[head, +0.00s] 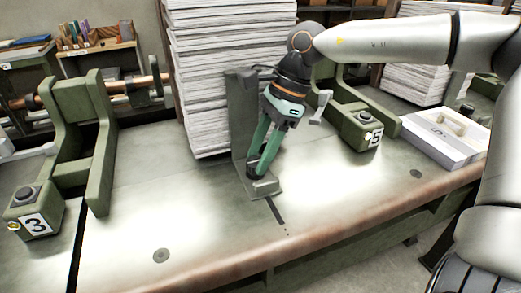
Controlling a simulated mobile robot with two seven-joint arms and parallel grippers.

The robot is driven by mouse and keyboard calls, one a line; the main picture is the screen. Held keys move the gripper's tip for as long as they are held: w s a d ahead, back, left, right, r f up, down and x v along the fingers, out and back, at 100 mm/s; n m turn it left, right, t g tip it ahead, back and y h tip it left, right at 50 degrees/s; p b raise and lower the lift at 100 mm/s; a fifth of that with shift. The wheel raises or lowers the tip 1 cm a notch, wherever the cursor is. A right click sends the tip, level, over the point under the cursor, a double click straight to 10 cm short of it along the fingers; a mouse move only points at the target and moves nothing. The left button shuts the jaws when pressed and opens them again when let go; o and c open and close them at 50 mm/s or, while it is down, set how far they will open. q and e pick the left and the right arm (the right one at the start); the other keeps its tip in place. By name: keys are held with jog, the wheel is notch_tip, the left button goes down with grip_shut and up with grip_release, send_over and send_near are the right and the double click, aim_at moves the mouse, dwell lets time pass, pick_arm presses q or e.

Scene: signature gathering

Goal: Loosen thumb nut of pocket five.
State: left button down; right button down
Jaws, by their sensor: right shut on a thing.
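A grey upright stop plate (240,115) with a flat foot (266,188) stands on the bench beside a tall paper stack. My right gripper (256,172) points down in front of the plate. Its green fingers are shut around a small dark knob at the foot, which looks like the thumb nut and is mostly hidden by the fingertips. The green block marked 5 (362,130) is to the right of the gripper, at the front of a green frame. My left gripper is not in view.
The tall paper stack (207,70) rises directly behind and left of the stop plate. A green frame with a block marked 3 (35,215) stands at the left. A pale tray (440,140) lies at the right. The bench front (180,215) is clear.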

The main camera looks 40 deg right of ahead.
dwell(0.5)
jog(key=shift+c, duration=1.8)
grip_release()
jog(key=shift+r, duration=0.1)
jog(key=p+v, duration=0.1)
jog(key=v, duration=1.1)
jog(key=shift+r+p, duration=0.15)
jog(key=shift+p, duration=0.2)
jog(key=shift+w, duration=0.1)
